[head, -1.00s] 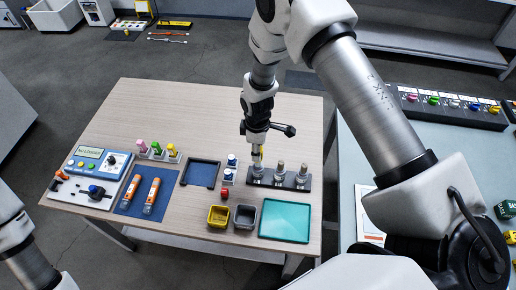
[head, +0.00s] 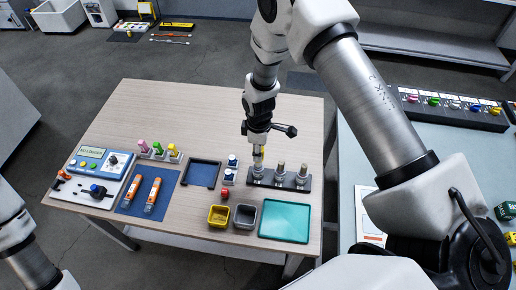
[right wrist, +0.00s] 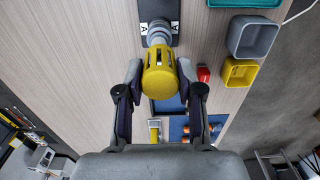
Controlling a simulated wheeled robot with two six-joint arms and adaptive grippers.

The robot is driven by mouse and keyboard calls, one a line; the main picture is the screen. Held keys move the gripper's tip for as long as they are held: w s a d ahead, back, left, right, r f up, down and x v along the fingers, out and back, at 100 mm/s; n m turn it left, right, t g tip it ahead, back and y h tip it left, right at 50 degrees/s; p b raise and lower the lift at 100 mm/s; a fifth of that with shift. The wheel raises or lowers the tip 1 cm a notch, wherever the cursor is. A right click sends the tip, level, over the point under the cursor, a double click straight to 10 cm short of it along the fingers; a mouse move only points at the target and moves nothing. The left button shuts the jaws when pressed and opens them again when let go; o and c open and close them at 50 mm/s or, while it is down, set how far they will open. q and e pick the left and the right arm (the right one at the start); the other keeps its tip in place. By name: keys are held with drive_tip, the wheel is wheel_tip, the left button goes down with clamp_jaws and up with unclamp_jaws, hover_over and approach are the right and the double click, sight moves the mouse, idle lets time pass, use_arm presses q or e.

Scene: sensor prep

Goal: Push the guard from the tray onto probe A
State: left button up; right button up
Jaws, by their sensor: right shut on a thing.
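The yellow guard (right wrist: 160,72) is between the fingers of my right gripper (right wrist: 158,98) in the right wrist view. The gripper, which also shows in the head view (head: 258,152), is shut on it. The guard has slots in its side. Its far end meets the grey probe A (right wrist: 158,30), in line with it; how far it sits over the probe cannot be told. Probe A stands at the left end of the dark rack (head: 279,184), beside two other grey probes. The teal tray (head: 285,222) in front is empty. My left gripper is out of view.
A yellow bin (head: 218,216) and a grey bin (head: 245,216) stand left of the tray, with a red piece (head: 225,194) behind them. A blue-lined frame (head: 201,174) lies farther left. The table's back part is clear.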

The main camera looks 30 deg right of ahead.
drive_tip(key=shift+f, duration=0.15)
idle(0.3)
drive_tip(key=shift+f+b, duration=0.8)
drive_tip(key=shift+f, duration=0.2)
drive_tip(key=shift+f, duration=0.2)
drive_tip(key=shift+f+b, duration=0.8)
drive_tip(key=shift+f, duration=0.2)
drive_tip(key=shift+w+f, duration=0.1)
drive_tip(key=shift+f, duration=0.1)
drive_tip(key=shift+c, duration=0.4)
idle(0.3)
drive_tip(key=o, duration=1.3)
drive_tip(key=shift+c, duration=0.2)
drive_tip(key=shift+r+p, duration=0.35)
drive_tip(key=shift+r, duration=0.3)
